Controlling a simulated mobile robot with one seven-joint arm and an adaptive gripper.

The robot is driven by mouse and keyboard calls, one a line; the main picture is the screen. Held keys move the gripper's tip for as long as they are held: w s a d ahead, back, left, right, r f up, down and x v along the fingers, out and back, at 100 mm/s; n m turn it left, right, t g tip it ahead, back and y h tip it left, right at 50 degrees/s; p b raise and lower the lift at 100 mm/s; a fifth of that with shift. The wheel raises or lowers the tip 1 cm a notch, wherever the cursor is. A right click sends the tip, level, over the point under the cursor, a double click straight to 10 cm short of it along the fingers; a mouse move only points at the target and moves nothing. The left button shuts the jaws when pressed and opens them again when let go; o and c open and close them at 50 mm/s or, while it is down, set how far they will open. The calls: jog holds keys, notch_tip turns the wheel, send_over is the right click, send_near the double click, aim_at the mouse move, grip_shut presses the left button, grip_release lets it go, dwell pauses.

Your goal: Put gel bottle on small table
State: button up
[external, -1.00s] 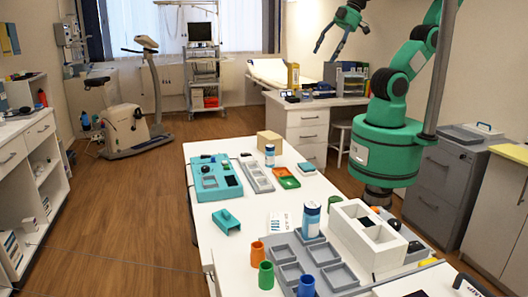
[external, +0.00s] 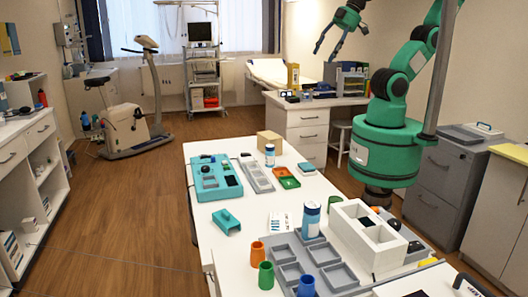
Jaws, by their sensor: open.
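A blue-and-white bottle (external: 311,219) stands upright in the grey compartment tray (external: 262,240) on the long white table. A smaller bottle (external: 270,155) with a blue label stands farther back on the same table. I cannot tell which of them is the gel bottle. My gripper (external: 326,52) is open and empty, high in the air at the top, well above and behind both bottles. No separate small table is clear; a low white stool-like piece (external: 341,128) stands by the desk, partly hidden.
A white divided box (external: 352,255), colored cups (external: 266,275), a teal board (external: 205,192) and a teal block (external: 226,221) crowd the long table. A white desk (external: 302,118) with boxes stands behind. An exercise bike (external: 125,125) is at left. The wooden floor (external: 140,220) there is clear.

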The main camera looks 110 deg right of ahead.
jog(key=w+d+f+n+t+h+b, duration=0.1)
jog(key=w+d+f, duration=0.7)
jog(key=f, duration=0.2)
jog(key=w+d+f+n+t+h+b, duration=0.1)
jog(key=w+d+f+t, duration=0.1)
jog(key=w+d+f, duration=0.7)
notch_tip(320, 180, down, 12)
jog(key=s+a+n+t+y, duration=0.1)
jog(key=s+a+y, duration=0.1)
jog(key=s+a+f+m+t+y+b, duration=0.1)
jog(key=s+a+f+t+y, duration=0.1)
jog(key=s+f, duration=0.4)
jog(key=a+f+t, duration=0.1)
jog(key=a, duration=0.1)
jog(key=shift+a+y+b, duration=0.3)
jog(key=shift+a+b, duration=0.05)
jog(key=b, duration=0.2)
send_near(269, 153)
jog(key=shift+w+d+f, duration=0.55)
jog(key=shift+w+f, duration=0.25)
jog(key=shift+w, duration=0.05)
jog(key=shift+w+d+f, duration=0.6)
jog(key=shift+w+f, duration=0.2)
jog(key=shift+f, duration=0.05)
jog(key=shift+w, duration=0.15)
jog(key=shift+b+x, duration=0.85)
jog(key=shift+x, duration=1.6)
